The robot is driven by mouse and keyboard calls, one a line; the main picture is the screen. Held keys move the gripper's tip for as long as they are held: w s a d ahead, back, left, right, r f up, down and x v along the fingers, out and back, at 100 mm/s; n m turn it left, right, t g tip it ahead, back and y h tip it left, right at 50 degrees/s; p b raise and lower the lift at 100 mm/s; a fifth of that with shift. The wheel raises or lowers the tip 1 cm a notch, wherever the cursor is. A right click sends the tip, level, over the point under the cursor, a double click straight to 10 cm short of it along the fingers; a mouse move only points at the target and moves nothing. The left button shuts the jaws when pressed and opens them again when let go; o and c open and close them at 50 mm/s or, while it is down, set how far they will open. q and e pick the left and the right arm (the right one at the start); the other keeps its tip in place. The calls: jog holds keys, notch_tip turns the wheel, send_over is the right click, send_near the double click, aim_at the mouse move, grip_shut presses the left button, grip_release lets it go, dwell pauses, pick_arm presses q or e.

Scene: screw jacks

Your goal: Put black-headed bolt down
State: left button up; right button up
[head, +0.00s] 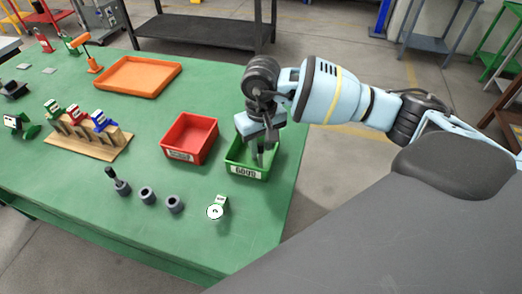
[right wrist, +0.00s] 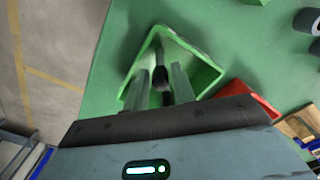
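My right gripper (head: 262,160) points down into the green bin (head: 243,174) on the table. In the right wrist view its two fingers (right wrist: 163,72) stand apart inside the green bin (right wrist: 203,51). A dark bolt with a black head (right wrist: 160,77) shows between the fingertips, its shaft pointing away toward the bin's far corner. The fingers do not look closed on it, though contact is hard to judge. In the head view this bolt is hidden. My left gripper is not in view.
A red bin (head: 190,138) stands just left of the green one. Two grey collars (head: 147,195) (head: 174,204) and a small white round part (head: 216,211) sit in front. An orange tray (head: 137,76) and a wooden rack (head: 88,143) stand farther left. The table's front is clear.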

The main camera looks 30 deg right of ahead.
notch_tip(320, 180, up, 9)
dwell(0.3)
